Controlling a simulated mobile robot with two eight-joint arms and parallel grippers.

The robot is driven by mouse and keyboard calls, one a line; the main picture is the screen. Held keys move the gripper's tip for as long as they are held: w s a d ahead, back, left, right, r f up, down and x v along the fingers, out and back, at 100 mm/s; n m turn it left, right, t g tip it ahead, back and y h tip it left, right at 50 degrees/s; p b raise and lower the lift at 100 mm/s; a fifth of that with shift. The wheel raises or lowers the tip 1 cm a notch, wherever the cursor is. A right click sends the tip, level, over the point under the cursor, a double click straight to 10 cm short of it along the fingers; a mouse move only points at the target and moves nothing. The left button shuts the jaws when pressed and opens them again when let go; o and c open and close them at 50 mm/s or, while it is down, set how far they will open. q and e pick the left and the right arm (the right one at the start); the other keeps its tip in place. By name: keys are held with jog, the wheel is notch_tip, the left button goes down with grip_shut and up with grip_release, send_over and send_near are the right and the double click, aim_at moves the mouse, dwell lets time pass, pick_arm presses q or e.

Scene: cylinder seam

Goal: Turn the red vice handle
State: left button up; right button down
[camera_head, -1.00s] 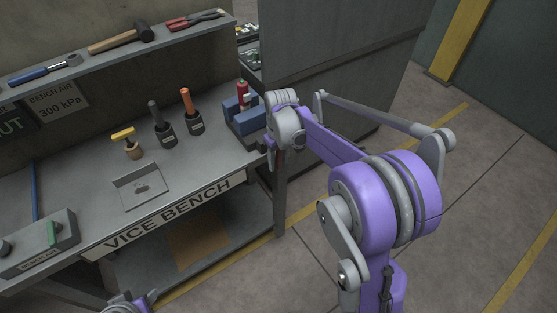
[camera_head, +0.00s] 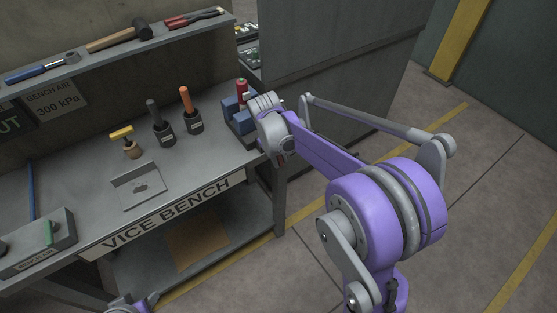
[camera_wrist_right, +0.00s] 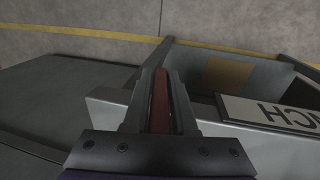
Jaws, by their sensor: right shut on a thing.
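The blue vice (camera_head: 232,122) stands at the right end of the bench, with a red cylinder (camera_head: 242,88) upright in it. My right wrist partly hides its front. In the right wrist view the red vice handle (camera_wrist_right: 160,100) runs lengthwise between the two grey fingers of my right gripper (camera_wrist_right: 160,98), which is shut on it. In the head view the right fingers are mostly hidden below the wrist, at the bench's front right corner. Only a purple and grey part of my left arm shows at the bottom edge; its fingers are out of view.
On the bench (camera_head: 80,180) are an orange-handled tool (camera_head: 187,100), a dark-handled tool (camera_head: 154,110), a yellow-handled tool (camera_head: 123,134), a grey metal tray (camera_head: 140,195) and a bench-air box (camera_head: 40,240). A shelf above holds hand tools. A grey partition (camera_head: 340,60) stands behind my right arm.

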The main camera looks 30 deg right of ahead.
jog(key=h+b, duration=0.1)
jog(key=h, duration=0.2)
jog(key=shift+d+h+b, duration=0.2)
jog(key=shift+h+b, duration=0.2)
jog(key=h+b, duration=0.1)
jog(key=h, duration=0.1)
jog(key=h+b, duration=0.1)
jog(key=shift+d+t+h+b, duration=0.25)
jog(key=shift+t+h+b, duration=0.05)
jog(key=shift+d+r+h+b, duration=0.1)
jog(key=shift+r+h+b, duration=0.2)
jog(key=shift+h+b, duration=1.05)
jog(key=shift+d+r+h+b, duration=0.15)
jog(key=shift+r+h+b, duration=0.1)
jog(key=shift+h+b, duration=1.05)
jog(key=shift+d+r+h+b, duration=0.1)
jog(key=shift+r+h+b, duration=0.2)
jog(key=shift+h+b, duration=1)
jog(key=shift+r+h, duration=0.1)
jog(key=shift+h, duration=0.25)
jog(key=c, duration=0.8)
grip_release()
